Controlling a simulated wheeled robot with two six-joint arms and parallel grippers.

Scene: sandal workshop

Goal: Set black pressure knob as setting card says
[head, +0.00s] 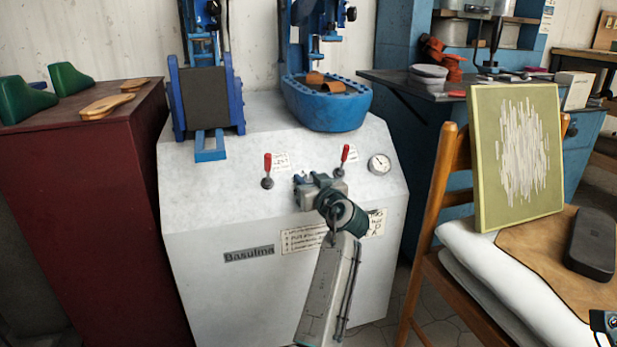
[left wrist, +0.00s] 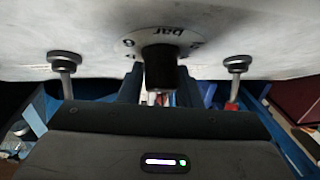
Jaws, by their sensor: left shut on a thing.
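The black pressure knob (left wrist: 160,68) sits on a pale round dial marked "bar" in the left wrist view. My left gripper (head: 312,188) is at the front panel of the white machine (head: 205,215). It is shut on the knob, a finger on each side; the gripper hides the knob in the head view. A white card with several lines of small print (head: 303,238) is below the gripper, and another card with larger print (head: 377,222) is to its right, partly covered. I cannot read a setting on either. Something at the lower right edge (head: 604,322) may be my right gripper.
Two red-handled levers (head: 268,168) (head: 344,157) flank the gripper from above. A round gauge (head: 379,164) is to the right. A wooden chair (head: 440,200) with a green-framed board stands at the right. A dark red cabinet (head: 80,210) stands at the left.

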